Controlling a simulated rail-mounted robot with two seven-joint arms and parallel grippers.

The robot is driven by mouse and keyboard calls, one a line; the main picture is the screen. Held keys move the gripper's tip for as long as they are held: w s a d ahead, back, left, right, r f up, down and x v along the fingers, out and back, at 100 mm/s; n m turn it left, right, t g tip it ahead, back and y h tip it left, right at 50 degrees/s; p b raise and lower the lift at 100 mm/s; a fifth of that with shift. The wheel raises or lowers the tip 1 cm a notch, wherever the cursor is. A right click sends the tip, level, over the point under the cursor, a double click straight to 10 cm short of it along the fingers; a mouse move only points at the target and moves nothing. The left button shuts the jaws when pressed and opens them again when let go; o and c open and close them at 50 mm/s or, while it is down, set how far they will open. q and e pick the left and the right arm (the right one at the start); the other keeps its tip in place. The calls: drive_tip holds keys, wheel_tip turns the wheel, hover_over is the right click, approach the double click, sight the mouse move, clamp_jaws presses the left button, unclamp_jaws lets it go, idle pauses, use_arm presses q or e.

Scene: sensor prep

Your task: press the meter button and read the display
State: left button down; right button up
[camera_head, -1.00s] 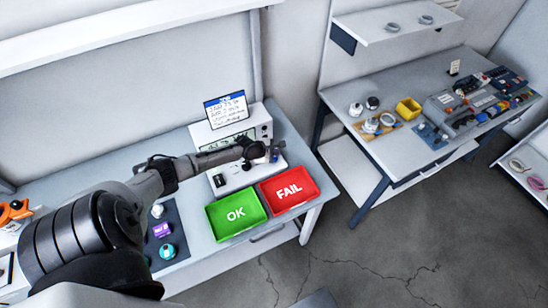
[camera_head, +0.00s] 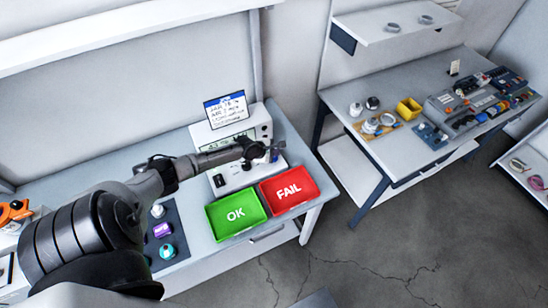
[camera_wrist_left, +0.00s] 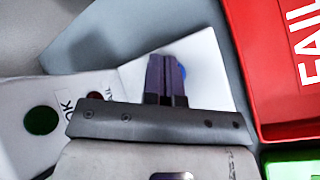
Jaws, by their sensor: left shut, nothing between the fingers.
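The white meter (camera_head: 258,126) stands at the back of the left bench. Its small greenish display (camera_head: 213,147) is partly hidden by my left arm, and its characters are too small to read. My left gripper (camera_head: 275,151) is shut and empty over the right part of the meter's base. In the left wrist view the closed fingers (camera_wrist_left: 167,66) stand in front of a blue button (camera_wrist_left: 182,72), which they partly hide. I cannot tell whether they touch it. A green button (camera_wrist_left: 40,120) and a dark red one (camera_wrist_left: 95,95) lie to the left. My right gripper is not in view.
A green OK tray (camera_head: 222,228) and a red FAIL tray (camera_head: 299,206) sit in front of the meter. A dark mat (camera_head: 178,215) with small parts lies left of them. A screen with writing (camera_head: 227,109) stands behind the meter. Another bench with parts is at right.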

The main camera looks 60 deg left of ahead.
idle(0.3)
use_arm(q)
drive_tip(key=shift+f, duration=0.3)
drive_tip(key=shift+f, duration=0.1)
idle(0.5)
drive_tip(key=shift+f+b, duration=0.45)
idle(0.4)
drive_tip(key=shift+r, duration=0.15)
drive_tip(key=shift+r+p, duration=0.55)
drive_tip(key=shift+p, duration=0.25)
drive_tip(key=shift+r, duration=0.2)
